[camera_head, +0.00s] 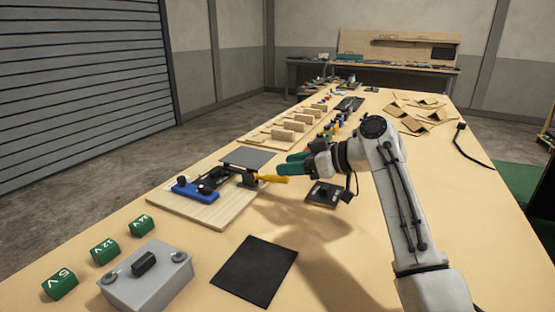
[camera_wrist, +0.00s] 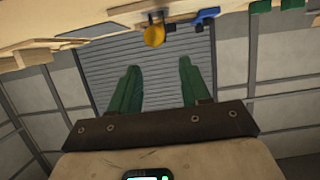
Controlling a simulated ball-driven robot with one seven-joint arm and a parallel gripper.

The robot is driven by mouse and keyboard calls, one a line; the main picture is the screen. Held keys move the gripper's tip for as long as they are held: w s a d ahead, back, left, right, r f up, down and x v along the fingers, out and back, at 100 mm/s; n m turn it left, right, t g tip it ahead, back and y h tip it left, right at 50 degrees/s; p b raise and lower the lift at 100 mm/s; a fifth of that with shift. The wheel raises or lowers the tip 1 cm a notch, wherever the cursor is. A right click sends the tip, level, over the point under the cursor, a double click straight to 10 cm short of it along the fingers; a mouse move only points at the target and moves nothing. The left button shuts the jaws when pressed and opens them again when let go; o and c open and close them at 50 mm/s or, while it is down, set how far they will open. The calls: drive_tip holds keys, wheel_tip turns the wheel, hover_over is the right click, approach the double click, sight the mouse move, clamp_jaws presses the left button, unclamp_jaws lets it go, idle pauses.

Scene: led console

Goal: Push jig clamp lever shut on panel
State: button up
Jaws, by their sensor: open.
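The clamp lever (camera_head: 268,179) has a yellow handle and sticks out to the right from the jig (camera_head: 215,208), a pale wooden board. A flat dark panel (camera_head: 248,157) sits at the back of the jig. A blue block (camera_head: 195,191) with black knobs is on its left part. My gripper (camera_head: 290,163), with green fingers, is open and empty just behind and above the yellow handle. In the wrist view the yellow handle (camera_wrist: 155,36) is beyond the open green fingers (camera_wrist: 160,88), near the top.
A grey box (camera_head: 147,277) with two terminals and green voltage blocks (camera_head: 104,250) stand front left. A black mat (camera_head: 255,271) lies in front. A small dark device (camera_head: 325,194) sits right of the jig. Wooden fixtures (camera_head: 290,128) are behind. The front right table is largely clear.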

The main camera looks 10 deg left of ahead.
drive_tip(key=shift+p+v, duration=0.65)
drive_tip(key=shift+v, duration=1.85)
drive_tip(key=shift+r, duration=0.1)
